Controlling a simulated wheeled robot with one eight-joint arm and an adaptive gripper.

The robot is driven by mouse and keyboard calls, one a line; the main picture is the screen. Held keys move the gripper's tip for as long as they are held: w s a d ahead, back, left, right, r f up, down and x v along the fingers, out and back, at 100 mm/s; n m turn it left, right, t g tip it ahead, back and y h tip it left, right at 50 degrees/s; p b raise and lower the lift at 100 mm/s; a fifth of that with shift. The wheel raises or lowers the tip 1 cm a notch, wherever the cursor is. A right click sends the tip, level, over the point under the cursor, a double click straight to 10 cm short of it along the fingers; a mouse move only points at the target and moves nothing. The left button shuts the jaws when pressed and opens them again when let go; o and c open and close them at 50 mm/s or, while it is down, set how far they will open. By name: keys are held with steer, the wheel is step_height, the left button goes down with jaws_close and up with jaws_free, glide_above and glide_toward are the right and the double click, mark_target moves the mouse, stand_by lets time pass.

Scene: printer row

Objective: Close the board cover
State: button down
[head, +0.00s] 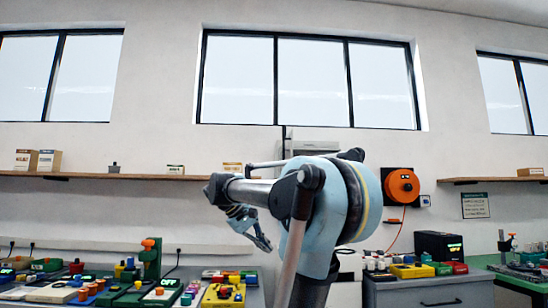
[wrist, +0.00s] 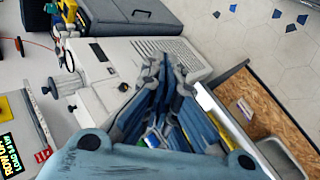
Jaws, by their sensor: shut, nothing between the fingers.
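My gripper (head: 263,244) hangs left of my arm in the head view, above the back of a crowded bench. In the wrist view my gripper (wrist: 163,64) is shut and empty, its fingertips over a pale grey machine (wrist: 112,58) with a vented panel (wrist: 178,52). I cannot tell whether the fingertips touch the machine. A pale strip (wrist: 222,112) shows along an edge right of the fingers. I cannot pick out the board cover for certain, or tell how far open it is.
Benches with coloured parts (head: 222,293) stand at the left and right in the head view. An orange reel (head: 402,186) hangs on the wall.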

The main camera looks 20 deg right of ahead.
steer(key=w+a+r+m+h, duration=0.1)
steer(key=w+r+h, duration=0.2)
steer(key=w+r, duration=0.65)
steer(key=w+r+g+h, duration=0.1)
steer(key=w+r+h, duration=0.3)
steer(key=r, duration=1.1)
steer(key=w+a+r+m+h, duration=0.1)
steer(key=w+r+h, duration=0.1)
steer(key=w+r, duration=0.85)
steer(key=s+d+r, duration=0.2)
steer(key=d, duration=1.2)
steer(key=shift+s, duration=0.4)
steer(key=shift+d, duration=0.1)
